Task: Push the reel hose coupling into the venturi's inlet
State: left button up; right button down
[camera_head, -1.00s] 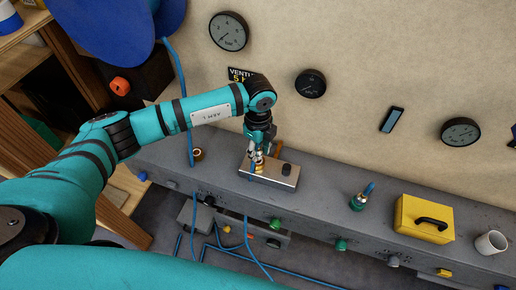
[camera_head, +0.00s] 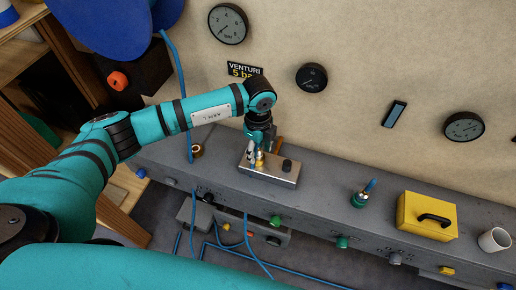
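The venturi (camera_head: 278,176) is a silver block with a black knob on top, lying on the grey bench below the "VENTURI 5 bar" label. My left gripper (camera_head: 257,155) points down over the left part of the block. It looks shut on a small brass fitting (camera_head: 259,160), apparently the reel hose coupling, at the block's top left. The fingers hide most of the coupling and the inlet, so I cannot tell how far it is in. The blue reel hose (camera_head: 189,125) hangs at the left. My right gripper is out of view.
The grey bench (camera_head: 325,192) carries a brass ring (camera_head: 196,150), a green fitting with a blue top (camera_head: 359,200), a yellow box (camera_head: 427,216) and a white mug (camera_head: 494,240). Pressure gauges (camera_head: 228,24) hang on the wall behind. Blue hose (camera_head: 258,262) runs in front of the bench.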

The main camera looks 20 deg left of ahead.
pick_arm(q)
jog(key=shift+o, duration=0.3)
jog(key=shift+r, duration=0.15)
notch_tip(320, 180, up, 12)
jog(key=shift+d, duration=0.1)
dwell(0.6)
